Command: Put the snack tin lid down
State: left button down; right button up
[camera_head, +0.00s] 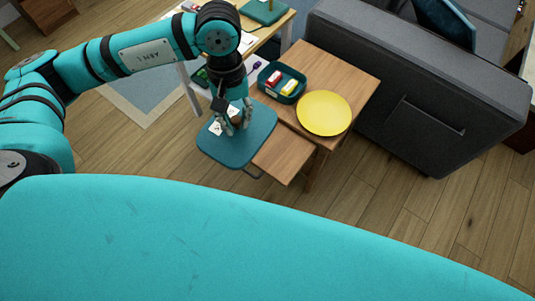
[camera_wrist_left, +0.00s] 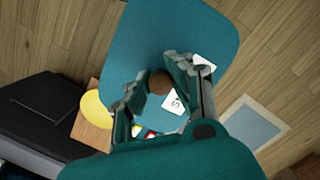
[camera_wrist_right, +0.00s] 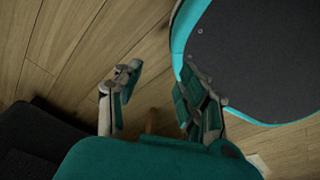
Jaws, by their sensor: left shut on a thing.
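The snack tin lid (camera_head: 255,137) is a teal rounded panel with a white label and a brown knob (camera_wrist_left: 160,83). My left gripper (camera_head: 236,120) is shut on the knob and holds the lid over the front left of the wooden side table. The lid also shows in the left wrist view (camera_wrist_left: 140,40). The open teal snack tin (camera_head: 291,98) stands on the table behind the lid, with red, yellow and white packs inside. My right gripper (camera_wrist_right: 155,85) is open and empty in the right wrist view, and is not seen in the head view.
A yellow plate (camera_head: 324,113) takes up the right of the side table (camera_head: 352,80). A lower wooden panel (camera_head: 284,155) juts out in front, partly under the lid. A dark grey sofa (camera_head: 420,90) stands to the right. Another table (camera_head: 278,32) is behind.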

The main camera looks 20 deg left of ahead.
jog(key=w+a+f+b, duration=0.1)
jog(key=w+b, duration=0.7)
pick_arm(q)
notch_tip(320, 180, down, 26)
jog(key=s+n+t+b, duration=0.2)
jog(key=n+b, duration=0.3)
jog(key=n, duration=1.2)
jog(key=shift+h, duration=0.4)
jog(key=w, duration=0.4)
jog(key=w+d+f, duration=0.1)
jog(key=w, duration=0.4)
jog(key=w+d+b, duration=0.1)
jog(key=w, duration=0.4)
jog(key=shift+d+f, duration=0.15)
jog(key=shift+w+d, duration=0.1)
jog(key=shift+w, duration=0.6)
notch_tip(320, 180, down, 3)
jog(key=shift+w+f+b, duration=0.15)
jog(key=shift+f+b, duration=0.05)
jog(key=shift+b, duration=0.3)
jog(key=shift+f, duration=0.1)
pick_arm(e)
jog(key=w+a+r+t, duration=0.1)
jog(key=w+r, duration=0.4)
jog(key=r, duration=0.5)
pick_arm(q)
jog(key=shift+f, duration=0.1)
pick_arm(e)
jog(key=shift+r, duration=0.2)
